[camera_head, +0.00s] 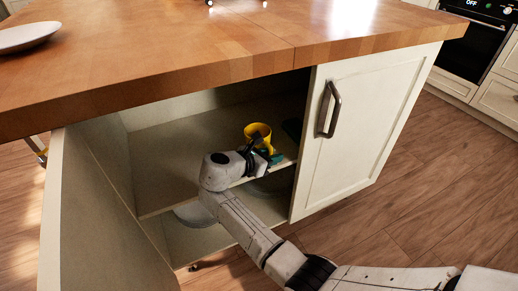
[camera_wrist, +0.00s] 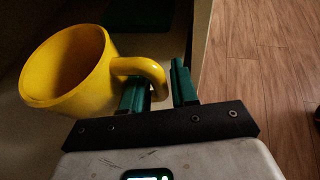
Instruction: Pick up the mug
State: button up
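A yellow mug (camera_head: 258,133) stands on the upper shelf inside the open cabinet, near the shelf's front edge. My gripper (camera_head: 267,155) is right at the mug's near side. In the wrist view my gripper (camera_wrist: 160,78) has its two green fingers apart, with the handle's outer end between them. The left finger appears to sit at the handle's loop, partly hidden by it. Contact cannot be told.
The wooden countertop (camera_head: 200,55) overhangs the cabinet. A closed door (camera_head: 365,125) with a dark handle is to the right, and an open door (camera_head: 95,215) to the left. A dark green item (camera_head: 292,128) lies beside the mug. Large pale dishes (camera_head: 196,214) are on the lower level.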

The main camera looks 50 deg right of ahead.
jog(key=shift+d+f, duration=0.25)
jog(key=shift+d, duration=0.35)
jog(key=shift+c, duration=0.2)
grip_shut()
jog(key=shift+r, duration=0.1)
